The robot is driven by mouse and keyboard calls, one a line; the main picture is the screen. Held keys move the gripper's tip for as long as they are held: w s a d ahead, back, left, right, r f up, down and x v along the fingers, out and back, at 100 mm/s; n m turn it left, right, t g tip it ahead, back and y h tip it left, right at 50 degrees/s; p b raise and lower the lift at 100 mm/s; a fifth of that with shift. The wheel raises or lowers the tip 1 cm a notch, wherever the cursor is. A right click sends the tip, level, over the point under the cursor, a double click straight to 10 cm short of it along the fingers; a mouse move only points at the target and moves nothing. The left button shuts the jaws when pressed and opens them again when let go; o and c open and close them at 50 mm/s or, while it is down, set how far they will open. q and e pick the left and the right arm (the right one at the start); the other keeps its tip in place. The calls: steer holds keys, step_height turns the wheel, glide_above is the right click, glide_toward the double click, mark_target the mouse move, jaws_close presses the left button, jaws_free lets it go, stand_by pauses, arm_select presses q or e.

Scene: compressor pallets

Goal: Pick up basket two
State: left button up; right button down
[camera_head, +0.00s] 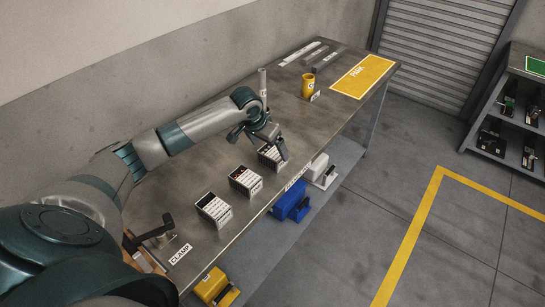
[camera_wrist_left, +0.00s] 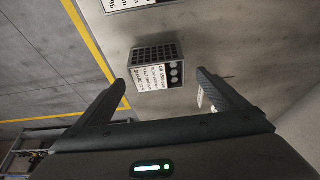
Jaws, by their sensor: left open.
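Three small dark-topped baskets with white printed labels stand in a row on the steel bench: a near one (camera_head: 213,210), a middle one (camera_head: 245,181) and a far one (camera_head: 270,155). I cannot read which is basket two. My left gripper (camera_head: 262,143) is open above the far basket and partly covers it. In the left wrist view a basket (camera_wrist_left: 157,68) with a grid top lies ahead, between the spread fingers (camera_wrist_left: 162,83), apart from both. Part of another basket (camera_wrist_left: 128,4) shows at the top edge. My right gripper is not in view.
A yellow cup (camera_head: 308,86), an upright rod (camera_head: 262,82) and a yellow PARK mat (camera_head: 362,76) are farther along the bench (camera_head: 335,115). A clamp (camera_head: 155,232) stands at the near end. Blue (camera_head: 292,203) and yellow (camera_head: 215,288) units sit on the lower shelf.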

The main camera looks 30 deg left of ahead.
mark_target(272, 152)
arm_select(q)
steer(key=shift+w+d+f+p, duration=0.15)
steer(key=shift+f+p, duration=0.25)
steer(key=shift+f, duration=0.1)
steer(key=p+x, duration=0.1)
steer(key=x, duration=0.2)
steer(key=shift+w+f, duration=0.1)
steer(key=shift+f, duration=0.5)
steer(key=shift+r, duration=0.1)
steer(key=c, duration=1.5)
